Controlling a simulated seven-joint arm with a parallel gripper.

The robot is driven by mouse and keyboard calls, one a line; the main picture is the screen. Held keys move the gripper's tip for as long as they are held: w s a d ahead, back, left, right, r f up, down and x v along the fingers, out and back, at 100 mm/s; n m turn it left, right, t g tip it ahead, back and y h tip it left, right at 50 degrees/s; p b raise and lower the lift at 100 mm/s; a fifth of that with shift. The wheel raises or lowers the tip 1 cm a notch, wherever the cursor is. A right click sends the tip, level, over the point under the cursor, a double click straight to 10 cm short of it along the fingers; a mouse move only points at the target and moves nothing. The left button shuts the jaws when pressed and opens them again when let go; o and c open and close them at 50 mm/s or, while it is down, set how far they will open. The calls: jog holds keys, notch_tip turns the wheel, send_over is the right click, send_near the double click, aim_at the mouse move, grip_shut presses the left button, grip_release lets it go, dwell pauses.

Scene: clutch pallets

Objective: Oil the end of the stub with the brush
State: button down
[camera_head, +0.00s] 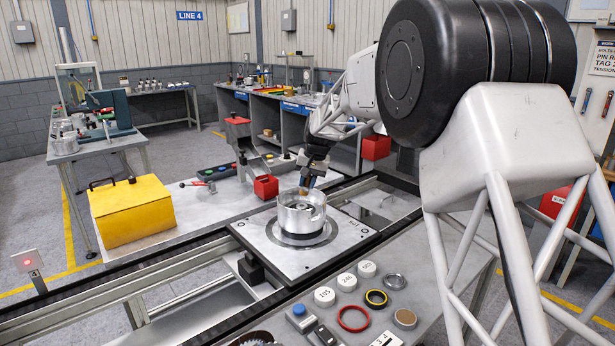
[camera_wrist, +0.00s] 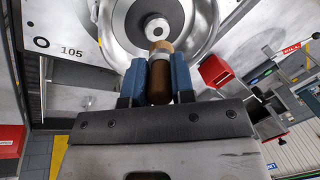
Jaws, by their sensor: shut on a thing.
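My gripper (camera_head: 314,168) is shut on the brush, above the silver round housing (camera_head: 296,219) on the pallet plate (camera_head: 270,242). In the wrist view, its two blue fingers clasp the brush's brown handle (camera_wrist: 158,88) from both sides. The brush's pale metal collar and tan tip (camera_wrist: 160,47) point toward the stub (camera_wrist: 156,26), a light round end with a small centre hole in the middle of the housing. The tip overlaps the stub's near edge in that view. I cannot tell whether they touch. In the head view, the housing's wall hides the stub.
White numbered caps (camera_head: 324,297), rings (camera_head: 353,319) and a blue-buttoned box (camera_head: 300,315) lie on the front bench. The conveyor rails flank the pallet.

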aim_at(304, 194)
jog(key=shift+f, duration=1.5)
jog(key=shift+f, duration=0.85)
jog(key=shift+w+a, duration=0.4)
jog(key=shift+a, duration=0.05)
dwell(0.8)
jog(key=shift+w+a+r, duration=0.15)
jog(key=shift+w+a, duration=0.15)
dwell(0.4)
jog(key=shift+s+d+f, duration=0.2)
dwell(0.5)
jog(key=shift+s+d+r, duration=0.25)
jog(key=shift+s+d, duration=0.1)
dwell(0.6)
jog(key=shift+s+d, duration=0.15)
jog(key=shift+d, duration=0.05)
jog(key=shift+w+a+f, duration=0.1)
jog(key=shift+w+a, duration=0.45)
jog(key=shift+a, duration=0.05)
dwell(1.3)
